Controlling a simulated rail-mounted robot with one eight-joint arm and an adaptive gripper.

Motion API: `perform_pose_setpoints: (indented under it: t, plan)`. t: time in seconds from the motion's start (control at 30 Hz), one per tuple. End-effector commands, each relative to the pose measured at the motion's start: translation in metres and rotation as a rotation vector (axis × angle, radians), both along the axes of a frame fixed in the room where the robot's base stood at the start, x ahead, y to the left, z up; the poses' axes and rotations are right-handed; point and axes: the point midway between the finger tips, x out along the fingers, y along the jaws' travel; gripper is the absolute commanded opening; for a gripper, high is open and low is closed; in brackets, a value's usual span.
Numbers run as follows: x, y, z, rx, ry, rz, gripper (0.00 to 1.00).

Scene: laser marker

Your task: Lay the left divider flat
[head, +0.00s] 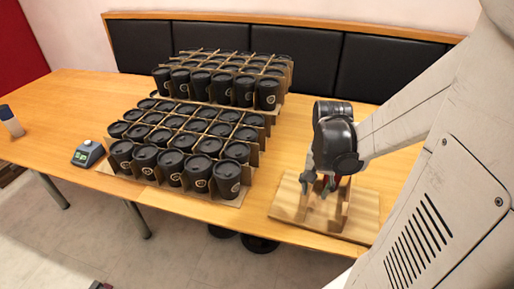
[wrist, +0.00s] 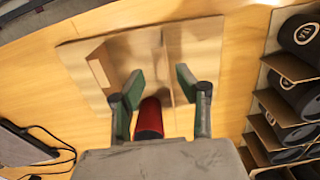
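My gripper (head: 318,185) is over the wooden stand (head: 360,222) at the right of the table. In the wrist view its two green-padded fingers (wrist: 158,88) are spread apart. A dark red cylinder (wrist: 149,118) shows between them near the palm; I cannot tell whether it is held. The stand's base (wrist: 205,42) carries upright wooden pieces, one to the left (wrist: 101,68) in the wrist view. Thin light-brown dividers stand in a grid among black cups in the front group (head: 185,122) and the raised rear group (head: 225,68). I cannot tell which divider is the left one.
Black lidded cups (head: 171,165) fill the table's middle, left of my gripper. A small device (head: 87,153) with a green display and a bottle (head: 10,121) stand at the left. A black padded bench back (head: 310,60) runs behind. Bare table (head: 60,110) lies at the left.

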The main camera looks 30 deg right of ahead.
Motion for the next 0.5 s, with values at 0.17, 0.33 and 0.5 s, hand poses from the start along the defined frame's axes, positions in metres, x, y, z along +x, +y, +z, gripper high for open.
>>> perform_pose_setpoints:
  t: [0.17, 0.33, 0.5]
  plan:
    - [0.000, 0.000, -0.021, 0.000, 0.000, 0.000, 0.33]
    - [0.000, 0.000, -0.028, 0.000, 0.000, 0.000, 0.33]
    - [0.000, 0.000, -0.029, 0.000, 0.000, 0.000, 0.33]
